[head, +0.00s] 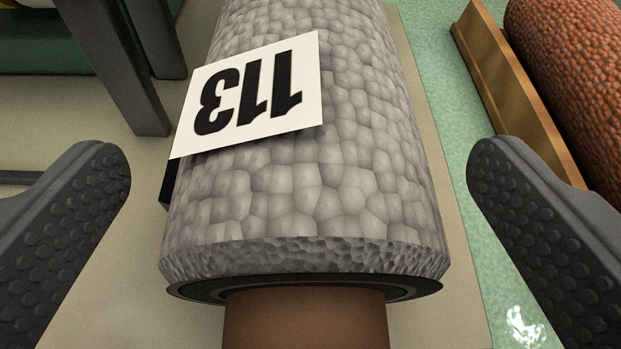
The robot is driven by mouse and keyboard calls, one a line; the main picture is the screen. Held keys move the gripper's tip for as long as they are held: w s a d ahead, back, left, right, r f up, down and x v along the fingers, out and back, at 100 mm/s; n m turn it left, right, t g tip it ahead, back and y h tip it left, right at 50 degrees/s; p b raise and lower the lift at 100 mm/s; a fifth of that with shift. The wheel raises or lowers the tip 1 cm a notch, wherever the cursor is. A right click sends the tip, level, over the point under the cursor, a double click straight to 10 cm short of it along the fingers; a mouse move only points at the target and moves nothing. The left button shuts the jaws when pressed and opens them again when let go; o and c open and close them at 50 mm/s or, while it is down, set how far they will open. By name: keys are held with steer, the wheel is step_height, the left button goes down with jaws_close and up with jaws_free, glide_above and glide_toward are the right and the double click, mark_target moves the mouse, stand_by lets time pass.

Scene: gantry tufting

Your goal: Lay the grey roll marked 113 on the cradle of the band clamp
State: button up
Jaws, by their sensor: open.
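The grey roll (330,205) with a cobbled surface fills the middle of the head view. A white label (250,95) on it reads 113, upside down in the picture. A brown core (305,318) sticks out of its near end, and its far end is cut off by the top edge. My gripper (298,185) is open, with one dark studded finger on each side of the roll. In the picture both fingers stand apart from the roll. I cannot make out the cradle of the band clamp for certain.
An orange-brown roll (575,75) lies at the upper right behind a wooden rail (510,85). A glossy green floor strip (445,75) runs between it and the beige surface (455,290). Dark legs (125,75) stand at the upper left.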

steer(key=p+v, duration=0.1)
steer(key=v, duration=1)
steer(key=shift+s+d, duration=0.25)
steer(key=shift+d, duration=0.15)
steer(key=shift+r, duration=0.1)
steer(key=d+r+m+h, duration=0.15)
steer(key=d+r, duration=0.35)
steer(key=r, duration=0.6)
steer(key=s+d+r, duration=0.4)
steer(key=d+r, duration=0.1)
steer(key=r, duration=0.3)
steer(key=s+d+r+m+t+h, duration=0.1)
steer(key=s+d+r, duration=0.4)
steer(key=r, duration=0.4)
steer(key=s+d+r+m+t, duration=0.1)
steer(key=s+d+r, duration=0.3)
steer(key=r, duration=0.5)
steer(key=shift+s+d+h+p, duration=0.35)
steer(key=shift+d, duration=0.45)
steer(key=shift+m, duration=0.25)
